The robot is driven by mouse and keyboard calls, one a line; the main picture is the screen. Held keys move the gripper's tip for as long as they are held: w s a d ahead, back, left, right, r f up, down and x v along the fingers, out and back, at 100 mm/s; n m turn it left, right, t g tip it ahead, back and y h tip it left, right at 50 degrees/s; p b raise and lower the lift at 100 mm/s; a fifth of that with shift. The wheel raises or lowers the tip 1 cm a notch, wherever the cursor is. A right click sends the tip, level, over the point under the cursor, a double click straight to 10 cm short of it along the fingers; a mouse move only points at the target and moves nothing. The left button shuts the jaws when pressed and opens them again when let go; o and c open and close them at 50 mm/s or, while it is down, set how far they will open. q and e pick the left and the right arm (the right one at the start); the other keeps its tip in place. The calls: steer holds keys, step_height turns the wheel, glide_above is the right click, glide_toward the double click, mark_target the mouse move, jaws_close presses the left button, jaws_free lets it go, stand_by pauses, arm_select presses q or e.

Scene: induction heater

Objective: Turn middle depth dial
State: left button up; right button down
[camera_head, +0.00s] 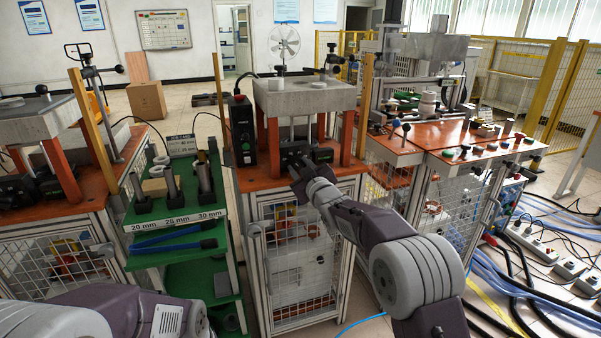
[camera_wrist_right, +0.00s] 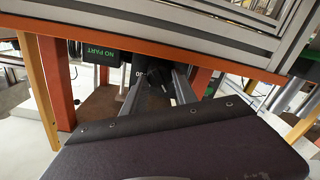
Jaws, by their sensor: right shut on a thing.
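The middle station's black depth dial (camera_wrist_right: 157,76) shows in the right wrist view as a dark knob between my right gripper's two grey fingers (camera_wrist_right: 158,88). The fingers are shut on it. In the head view my right gripper (camera_head: 299,168) reaches the front of the black dial unit (camera_head: 318,154) on the middle station, below the grey top plate. There the gripper hides the dial, and its turn angle cannot be read. My left gripper is outside the head view; only part of my left arm shows at the bottom left.
An upright black control box (camera_head: 242,130) stands left of the dial unit. Orange posts (camera_head: 346,138) flank the unit under the grey plate (camera_head: 305,95). A green rack (camera_head: 175,205) with metal cylinders stands to the left. A "NO PART" display (camera_wrist_right: 104,51) shows in the wrist view.

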steer(key=n+b, duration=0.3)
steer(key=n, duration=0.2)
steer(key=shift+a+n, duration=0.1)
steer(key=shift+n, duration=0.2)
steer(key=shift+b, duration=0.3)
steer(key=c, duration=1)
jaws_free()
steer(key=shift+o, duration=0.2)
steer(key=shift+f, duration=0.1)
